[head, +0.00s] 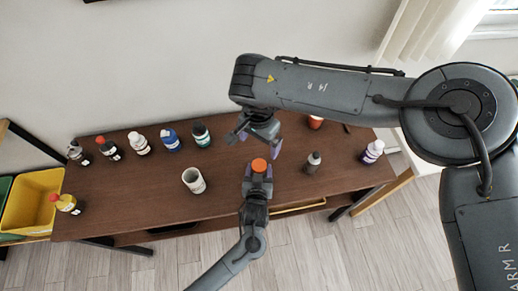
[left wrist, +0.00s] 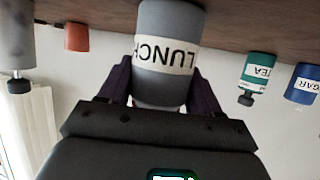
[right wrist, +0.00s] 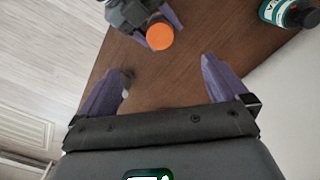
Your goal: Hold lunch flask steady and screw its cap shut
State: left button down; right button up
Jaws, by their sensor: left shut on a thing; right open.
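The lunch flask (left wrist: 168,22) is a grey cylinder with a white band lettered LUNCH. It stands on the brown table, and the left wrist view shows it upside down. My left gripper (left wrist: 163,88) is shut on it, one finger on each side. An orange cap (head: 259,165) sits at its top; I cannot tell how tightly it is seated. The cap also shows in the right wrist view (right wrist: 160,37), near my left gripper. My right gripper (right wrist: 165,72) is open and empty, with the cap beyond its fingertips. In the head view it (head: 254,141) is just behind the cap.
A pale open container (head: 193,180) stands left of the flask, and a grey bottle (head: 313,163) stands right. Several labelled bottles, including a teal one (head: 201,135), line the back left. A yellow bin (head: 33,200) is far left.

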jog(key=shift+r, duration=1.9)
pick_arm(q)
jog(key=shift+c, duration=0.7)
grip_release()
jog(key=p+v, duration=0.1)
jog(key=v, duration=0.9)
jog(key=shift+s+p, duration=0.4)
pick_arm(e)
jog(key=shift+r, duration=0.9)
pick_arm(q)
jog(key=shift+r, duration=0.1)
